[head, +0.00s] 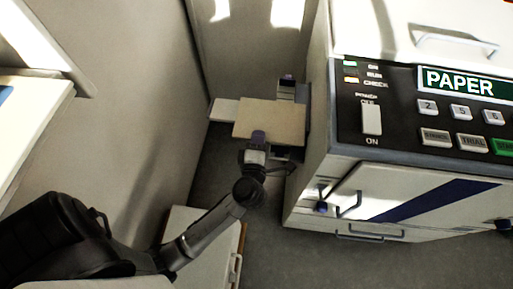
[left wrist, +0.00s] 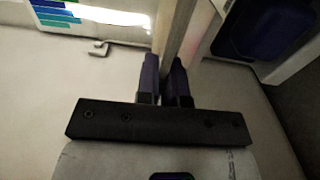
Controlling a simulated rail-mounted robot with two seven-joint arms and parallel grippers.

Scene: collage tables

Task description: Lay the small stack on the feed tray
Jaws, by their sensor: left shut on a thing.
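The small stack (head: 270,117) is a flat tan rectangle in the head view, beside the left side of the paper machine. My left gripper (head: 258,136) is shut on its near edge. In the left wrist view the stack (left wrist: 176,32) shows edge-on as a thin pale strip between the two dark blue fingers (left wrist: 165,80). A pale flat panel (head: 223,110), which looks like the feed tray, shows past the stack's left edge. The stack hides most of it, and I cannot tell whether they touch. My right gripper is not in view.
The machine (head: 390,140) with its PAPER panel and buttons fills the right side. Dark fittings (head: 289,88) stick out at its left side, close to the stack. A pale wall (head: 130,90) stands to the left. A pale cabinet (head: 200,245) stands low in front.

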